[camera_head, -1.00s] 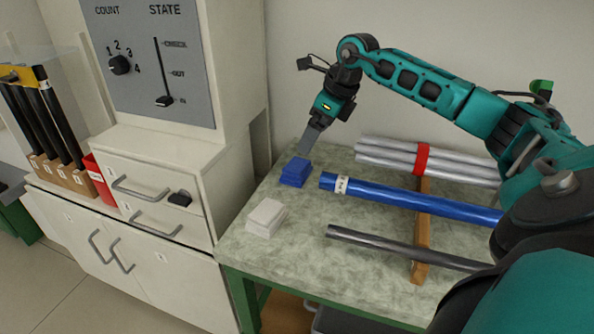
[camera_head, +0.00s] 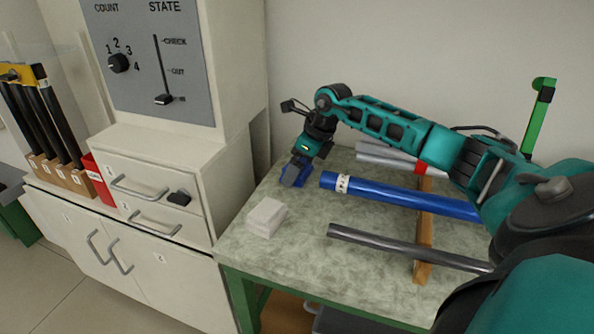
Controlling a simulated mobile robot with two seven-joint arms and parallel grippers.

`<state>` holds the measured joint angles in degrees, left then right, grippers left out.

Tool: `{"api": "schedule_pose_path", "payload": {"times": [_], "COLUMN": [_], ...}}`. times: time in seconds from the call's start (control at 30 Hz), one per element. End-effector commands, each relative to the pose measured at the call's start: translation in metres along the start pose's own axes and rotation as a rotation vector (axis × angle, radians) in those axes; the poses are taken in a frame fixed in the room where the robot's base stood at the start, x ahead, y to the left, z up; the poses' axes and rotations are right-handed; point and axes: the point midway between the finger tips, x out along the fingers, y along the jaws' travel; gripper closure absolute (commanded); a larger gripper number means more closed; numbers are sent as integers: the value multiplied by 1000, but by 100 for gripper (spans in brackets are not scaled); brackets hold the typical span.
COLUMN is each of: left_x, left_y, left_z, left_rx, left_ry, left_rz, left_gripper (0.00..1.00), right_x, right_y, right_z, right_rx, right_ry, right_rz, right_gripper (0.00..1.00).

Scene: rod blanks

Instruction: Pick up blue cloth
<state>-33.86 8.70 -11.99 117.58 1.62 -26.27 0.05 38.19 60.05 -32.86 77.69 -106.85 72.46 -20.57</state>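The blue cloth (camera_head: 299,179) lies folded on the table near its back left, beside the left end of the blue rod (camera_head: 400,196). My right gripper (camera_head: 292,180) is down at the cloth, and its fingers cover much of it. I cannot tell whether the fingers are closed on the cloth or only around or above it. My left gripper is not in view.
A white cloth stack (camera_head: 266,217) lies in front of the blue cloth. A dark grey rod (camera_head: 400,246) and silver rods (camera_head: 385,154) lie to the right on a wooden support (camera_head: 424,240). A white cabinet (camera_head: 165,160) stands to the left.

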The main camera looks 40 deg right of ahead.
Motion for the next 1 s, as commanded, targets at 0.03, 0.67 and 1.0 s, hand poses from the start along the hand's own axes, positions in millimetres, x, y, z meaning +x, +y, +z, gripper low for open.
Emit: {"api": "schedule_pose_path", "payload": {"times": [0.03, 0.67, 1.0], "left_x": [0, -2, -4], "left_y": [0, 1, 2], "left_z": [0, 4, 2], "left_rx": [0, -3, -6], "left_ry": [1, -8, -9], "left_rz": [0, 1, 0], "left_gripper": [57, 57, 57], "right_x": [0, -1, -27], "right_y": [0, 0, -1], "right_z": [0, 0, 11], "right_rx": [0, 0, 0], "right_ry": [0, -1, -3], "right_rz": [0, 0, -4], "right_gripper": [0, 38, 38]}}
